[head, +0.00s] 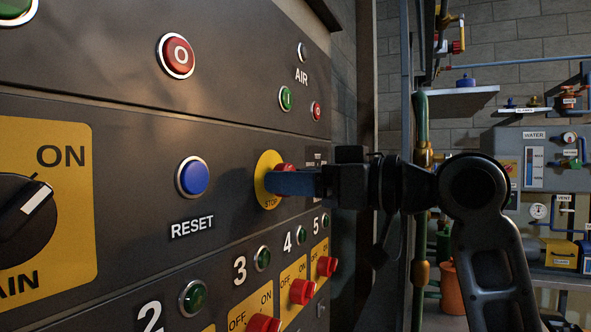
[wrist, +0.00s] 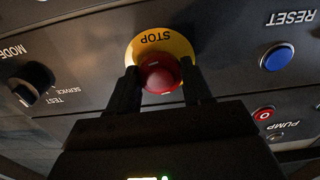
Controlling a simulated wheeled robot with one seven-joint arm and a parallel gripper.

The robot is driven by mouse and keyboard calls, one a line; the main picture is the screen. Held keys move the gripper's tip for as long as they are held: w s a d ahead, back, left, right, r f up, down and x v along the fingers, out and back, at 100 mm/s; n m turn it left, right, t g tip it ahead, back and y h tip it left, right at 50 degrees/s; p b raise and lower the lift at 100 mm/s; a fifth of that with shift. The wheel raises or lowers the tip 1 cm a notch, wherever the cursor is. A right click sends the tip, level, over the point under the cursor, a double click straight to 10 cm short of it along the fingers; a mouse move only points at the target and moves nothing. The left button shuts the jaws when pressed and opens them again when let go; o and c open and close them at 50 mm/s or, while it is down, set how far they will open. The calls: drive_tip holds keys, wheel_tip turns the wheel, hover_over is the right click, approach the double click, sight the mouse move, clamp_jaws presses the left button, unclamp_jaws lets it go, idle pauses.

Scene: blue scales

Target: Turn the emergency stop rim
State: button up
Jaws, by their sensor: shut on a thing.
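The emergency stop is a red round button on a yellow disc marked STOP, set in the dark panel. In the head view the yellow disc (head: 264,180) shows, with part of the red button (head: 285,168) above my gripper's finger. In the wrist view the red button (wrist: 160,74) lies between my two fingers, in front of the yellow disc (wrist: 165,40), and the lettering is upside down. My gripper (wrist: 161,82) is shut on the red button, one finger on each side. In the head view my gripper (head: 290,183) reaches it from the right.
The blue RESET button (head: 194,178) is left of the stop. Below are red switches (head: 303,291) and green lamps (head: 262,258). A black MODE knob (wrist: 31,84) shows in the wrist view. A green pipe (head: 421,110) and shelves stand beyond the panel's right edge.

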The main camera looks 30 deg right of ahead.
drive_tip(key=shift+r+m+p, duration=0.1)
drive_tip(key=shift+m+p, duration=2.5)
drive_tip(key=shift+p, duration=0.1)
drive_tip(key=o, duration=1.1)
drive_tip(key=shift+c, duration=0.2)
drive_tip(key=b+v, duration=0.1)
drive_tip(key=v, duration=0.6)
drive_tip(key=shift+s+d, duration=0.25)
drive_tip(key=shift+s, duration=0.05)
